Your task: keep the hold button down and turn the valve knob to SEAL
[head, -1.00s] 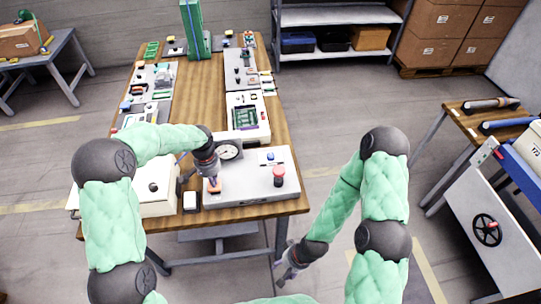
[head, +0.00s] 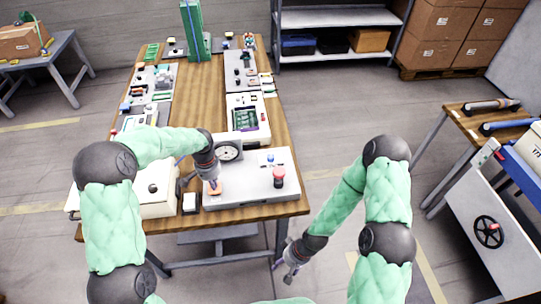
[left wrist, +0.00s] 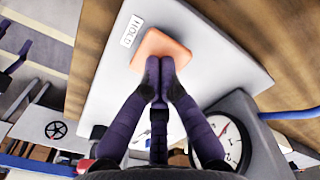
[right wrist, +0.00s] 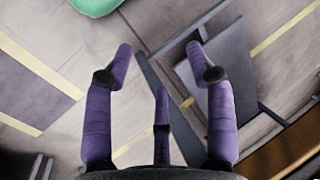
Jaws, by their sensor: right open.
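The grey panel box (head: 240,190) stands at the table's near end. Its orange square hold button (left wrist: 160,46) lies beside a HOLD label (left wrist: 131,31) in the left wrist view. My left gripper (head: 213,188) points down at the button; its fingers are together (left wrist: 160,75), with the tips over the button, seemingly touching it. How far the button is down cannot be told. A red knob on a dark base (head: 279,175) and a small blue part (head: 270,159) are on the panel's right; which is the valve knob is unclear. My right gripper (head: 283,268) is open and empty, low beside the table (right wrist: 160,65).
A round gauge (head: 228,151) stands at the panel's back left. A cream box (head: 155,192) and a small white-topped block (head: 190,202) are to its left. More devices line both table sides. The floor right of the table is clear around my right arm.

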